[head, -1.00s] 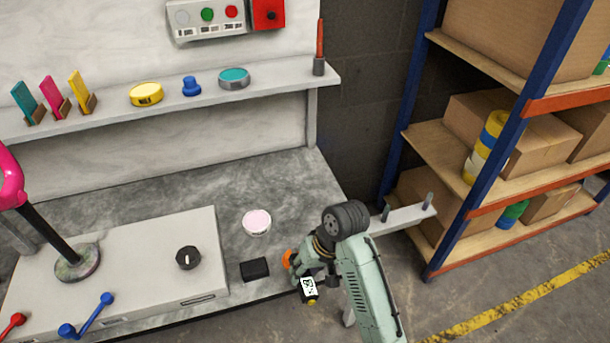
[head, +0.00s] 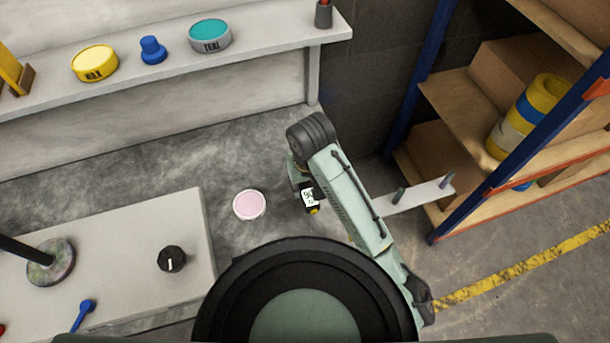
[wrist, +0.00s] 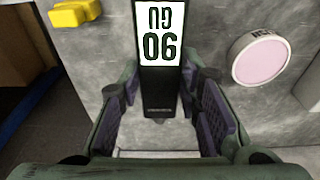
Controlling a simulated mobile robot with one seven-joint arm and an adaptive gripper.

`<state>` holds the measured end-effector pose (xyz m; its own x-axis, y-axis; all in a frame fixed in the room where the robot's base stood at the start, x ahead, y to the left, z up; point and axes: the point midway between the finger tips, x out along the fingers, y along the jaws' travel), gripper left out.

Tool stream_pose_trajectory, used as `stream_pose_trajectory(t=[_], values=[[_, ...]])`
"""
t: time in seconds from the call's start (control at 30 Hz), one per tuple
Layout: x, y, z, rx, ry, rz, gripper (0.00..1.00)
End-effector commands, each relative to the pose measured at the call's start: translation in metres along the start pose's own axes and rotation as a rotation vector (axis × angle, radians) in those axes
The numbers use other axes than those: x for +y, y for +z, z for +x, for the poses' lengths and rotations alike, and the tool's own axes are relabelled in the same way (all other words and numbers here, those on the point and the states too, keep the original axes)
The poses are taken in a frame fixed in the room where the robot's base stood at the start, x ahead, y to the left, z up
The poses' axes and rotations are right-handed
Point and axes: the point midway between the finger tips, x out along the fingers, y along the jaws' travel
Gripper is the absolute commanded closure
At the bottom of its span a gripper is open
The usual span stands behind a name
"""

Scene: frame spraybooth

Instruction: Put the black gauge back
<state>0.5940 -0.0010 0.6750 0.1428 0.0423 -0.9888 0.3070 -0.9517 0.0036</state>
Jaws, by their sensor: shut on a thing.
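The black gauge (wrist: 165,85) is a dark bar with a white label carrying large dark characters. In the wrist view it stands between the two fingers of my gripper (wrist: 168,112), which is shut on it. In the head view the label of the gauge (head: 309,196) shows at the end of my arm, over the right end of the grey bench, right of a pink disc (head: 249,205). My fingers are mostly hidden there. A small yellow piece (wrist: 75,13) shows left of the label; I cannot tell whether it belongs to the gauge.
A raised light panel with a black knob (head: 172,259) is at left. Above is a shelf with a yellow tin (head: 95,63), a blue knob (head: 152,50) and a teal tin (head: 210,35). A pegged ledge (head: 415,195) and a box rack (head: 480,110) stand at right.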

Motion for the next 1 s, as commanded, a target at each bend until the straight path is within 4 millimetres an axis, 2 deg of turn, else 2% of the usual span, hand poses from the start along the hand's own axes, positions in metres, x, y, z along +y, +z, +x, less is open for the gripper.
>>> stream_pose_trajectory(t=[0.23,1.0], values=[[-0.001,0.0,-0.002,0.004,0.002,-0.001,1.0],[-0.001,0.01,0.061,0.002,0.001,0.0,1.0]])
